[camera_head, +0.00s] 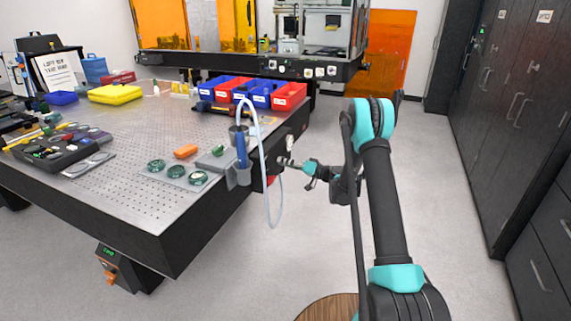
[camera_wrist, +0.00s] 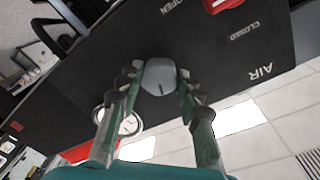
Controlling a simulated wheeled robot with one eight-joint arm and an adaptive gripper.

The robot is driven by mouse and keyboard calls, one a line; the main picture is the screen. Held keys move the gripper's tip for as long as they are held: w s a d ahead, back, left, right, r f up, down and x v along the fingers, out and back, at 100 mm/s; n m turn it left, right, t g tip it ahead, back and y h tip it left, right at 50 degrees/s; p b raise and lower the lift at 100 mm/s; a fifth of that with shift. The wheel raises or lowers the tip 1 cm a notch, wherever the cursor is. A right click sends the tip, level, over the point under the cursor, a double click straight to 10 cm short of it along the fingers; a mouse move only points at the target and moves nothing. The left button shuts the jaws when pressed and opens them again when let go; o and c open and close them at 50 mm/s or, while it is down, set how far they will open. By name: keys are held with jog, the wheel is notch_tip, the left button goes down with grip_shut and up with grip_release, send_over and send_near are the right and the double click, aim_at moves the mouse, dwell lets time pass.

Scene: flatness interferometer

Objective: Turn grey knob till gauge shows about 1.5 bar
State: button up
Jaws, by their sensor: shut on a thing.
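The grey knob (camera_wrist: 160,77) sits on a dark panel and has a dark mark line on its face. My gripper (camera_wrist: 159,88) has one finger on each side of the knob and is shut on it. In the head view my gripper (camera_head: 291,163) reaches to the panel on the table's right end, and its fingers mostly hide the knob. The round white gauge (camera_wrist: 127,124) is beside the knob, partly covered by my left finger. The gauge also shows small in the head view (camera_head: 289,140). I cannot read its needle or numbers.
A red valve handle (camera_wrist: 224,4) is on the same panel, near the words OPEN, CLOSED and AIR. A pale looped hose (camera_head: 265,165) hangs beside my gripper, near a blue-handled tool (camera_head: 241,150) in a grey holder. The floor right of the table is clear.

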jog(key=shift+m, duration=0.3)
jog(key=shift+c, duration=0.2)
jog(key=shift+m+g+h, duration=0.3)
jog(key=shift+m, duration=3.1)
jog(key=o, duration=1.2)
jog(key=shift+c, duration=0.2)
jog(key=v, duration=1.2)
jog(key=shift+d, duration=0.1)
